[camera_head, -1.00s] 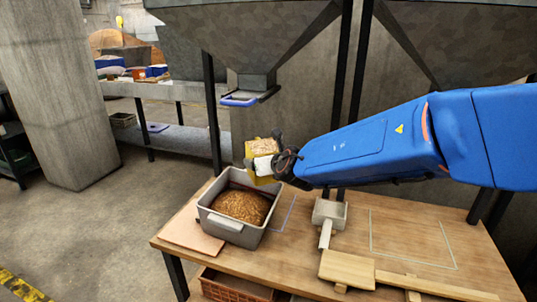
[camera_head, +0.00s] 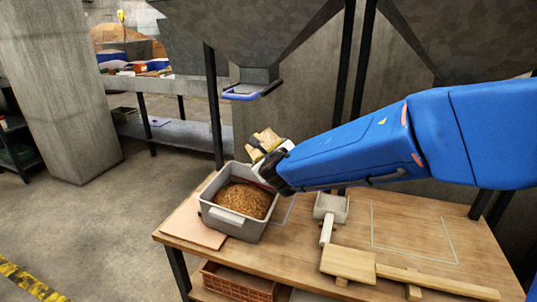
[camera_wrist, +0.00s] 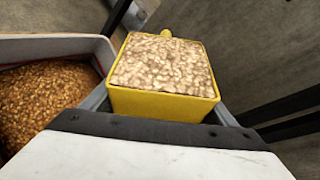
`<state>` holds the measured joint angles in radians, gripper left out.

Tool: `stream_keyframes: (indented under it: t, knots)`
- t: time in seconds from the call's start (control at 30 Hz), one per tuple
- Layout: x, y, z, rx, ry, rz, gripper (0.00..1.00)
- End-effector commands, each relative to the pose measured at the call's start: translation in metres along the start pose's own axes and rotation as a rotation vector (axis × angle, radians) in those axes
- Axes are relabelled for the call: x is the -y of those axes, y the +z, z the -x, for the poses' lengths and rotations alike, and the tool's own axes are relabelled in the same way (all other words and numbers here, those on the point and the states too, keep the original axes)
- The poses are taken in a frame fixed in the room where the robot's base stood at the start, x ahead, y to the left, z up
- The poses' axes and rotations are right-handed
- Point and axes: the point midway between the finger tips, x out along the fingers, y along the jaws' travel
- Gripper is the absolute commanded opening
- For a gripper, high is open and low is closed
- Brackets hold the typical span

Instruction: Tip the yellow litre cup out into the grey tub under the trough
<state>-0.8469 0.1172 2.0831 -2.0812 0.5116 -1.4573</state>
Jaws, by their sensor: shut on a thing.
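The yellow litre cup (camera_head: 264,141) is square and full to near its rim with pale grain; it also shows in the wrist view (camera_wrist: 162,103). My gripper (camera_head: 268,158) is shut on it and holds it above the back right of the grey tub. In the head view the cup looks tilted, with the grain still inside. The grey tub (camera_head: 230,217) stands on the wooden table and holds a mound of brown grain. In the wrist view the tub (camera_wrist: 50,46) is to the left of the cup. The trough's outlet (camera_head: 259,75) is above and behind the cup.
The wooden table (camera_head: 400,268) carries a pale scoop (camera_head: 330,208) and a wooden mallet (camera_head: 349,264) right of the tub. A flat board (camera_head: 192,226) lies at the tub's left. Dark posts (camera_head: 213,110) stand behind. A red-brown crate (camera_head: 238,281) sits below the table top.

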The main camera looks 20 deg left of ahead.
Motion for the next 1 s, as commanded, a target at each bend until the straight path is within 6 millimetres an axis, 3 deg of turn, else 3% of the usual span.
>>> stream_keyframes:
  t: [0.47, 1.0]
  knots:
    - [-0.029, 0.004, 0.001, 0.001, -0.241, 0.586, 0.18]
    - [-0.037, 0.038, 0.016, 0.001, -0.481, 1.158, 0.18]
